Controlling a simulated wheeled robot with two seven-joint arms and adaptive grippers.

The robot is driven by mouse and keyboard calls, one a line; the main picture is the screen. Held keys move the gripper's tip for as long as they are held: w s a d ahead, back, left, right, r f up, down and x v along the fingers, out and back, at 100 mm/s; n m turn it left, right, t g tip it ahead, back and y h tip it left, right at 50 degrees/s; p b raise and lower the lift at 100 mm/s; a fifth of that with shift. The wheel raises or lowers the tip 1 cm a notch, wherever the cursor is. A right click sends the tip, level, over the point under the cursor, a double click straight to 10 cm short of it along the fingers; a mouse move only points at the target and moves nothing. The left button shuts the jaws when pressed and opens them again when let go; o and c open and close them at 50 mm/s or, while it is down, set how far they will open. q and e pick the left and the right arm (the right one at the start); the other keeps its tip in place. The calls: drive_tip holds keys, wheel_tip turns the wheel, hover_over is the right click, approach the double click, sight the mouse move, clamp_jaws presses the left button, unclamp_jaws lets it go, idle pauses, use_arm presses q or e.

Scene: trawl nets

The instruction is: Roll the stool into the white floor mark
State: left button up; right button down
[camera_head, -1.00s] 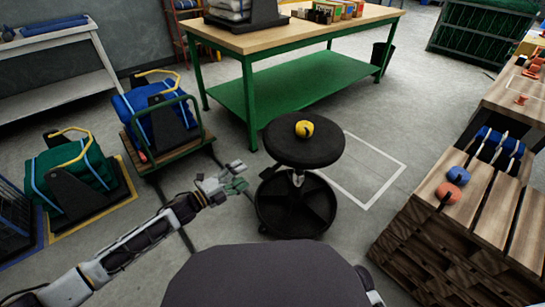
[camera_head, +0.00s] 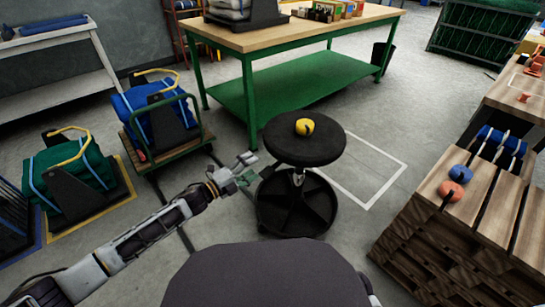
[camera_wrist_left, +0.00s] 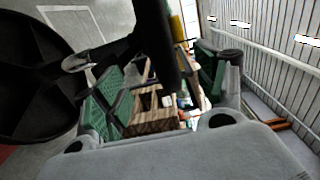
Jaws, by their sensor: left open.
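The black round stool (camera_head: 305,143) stands upright in the middle of the head view, with a yellow ball-like object (camera_head: 305,127) on its seat and a round black base (camera_head: 297,205) below. The white floor mark (camera_head: 376,178) is an outlined box on the floor, behind and to the right of the stool, which hides part of it. My left gripper (camera_head: 247,172) is open, just left of the stool's column between seat and base. In the left wrist view, the open fingers (camera_wrist_left: 160,95) have the stool's dark seat and base close by. Contact cannot be told. My right gripper is not in view.
A green workbench (camera_head: 310,85) stands behind the stool. A cart with a blue bundle (camera_head: 165,130) and a green bundle (camera_head: 75,170) are at left. A wooden pallet-like stand (camera_head: 450,215) is at right. The floor around the mark is clear.

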sight(273, 154)
use_arm(q)
drive_tip(key=b+x, duration=0.2)
drive_tip(key=x, duration=0.7)
drive_tip(key=shift+w+d, duration=0.2)
drive_tip(key=shift+d, duration=0.1)
drive_tip(key=shift+w+d+b, duration=0.35)
drive_tip(key=shift+d+b, duration=0.1)
drive_tip(key=shift+d, duration=0.05)
drive_tip(key=shift+w+d, duration=0.2)
drive_tip(key=shift+d, duration=0.05)
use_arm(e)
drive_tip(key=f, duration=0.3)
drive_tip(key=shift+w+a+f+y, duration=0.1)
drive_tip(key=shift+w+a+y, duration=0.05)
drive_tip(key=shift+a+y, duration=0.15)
use_arm(q)
drive_tip(key=c, duration=1.4)
clamp_jaws()
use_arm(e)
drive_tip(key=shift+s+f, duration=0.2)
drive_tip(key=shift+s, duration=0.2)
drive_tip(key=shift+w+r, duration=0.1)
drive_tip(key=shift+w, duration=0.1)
